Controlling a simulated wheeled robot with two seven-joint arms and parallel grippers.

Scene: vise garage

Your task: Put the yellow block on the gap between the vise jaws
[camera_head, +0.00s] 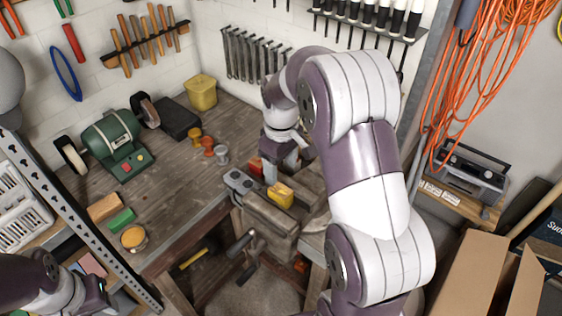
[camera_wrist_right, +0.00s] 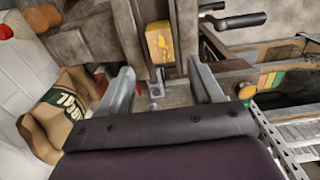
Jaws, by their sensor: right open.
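The yellow block (camera_head: 280,195) is on the vise (camera_head: 268,219) at the front of the workbench. In the right wrist view the yellow block (camera_wrist_right: 160,42) sits at the gap between the two jaws, with a jaw on each side of it. I cannot tell how it rests on them. My right gripper (camera_head: 274,170) is just behind the block, partly hidden by my arm. In the right wrist view its fingers (camera_wrist_right: 162,88) are spread apart with nothing between them, and the block is beyond the tips. My left arm shows at the lower left, but its gripper does not show.
A green bench grinder (camera_head: 113,140), a yellow bin (camera_head: 201,92) and several spools stand on the workbench (camera_head: 170,185). A cardboard box (camera_head: 470,278) is at the lower right.

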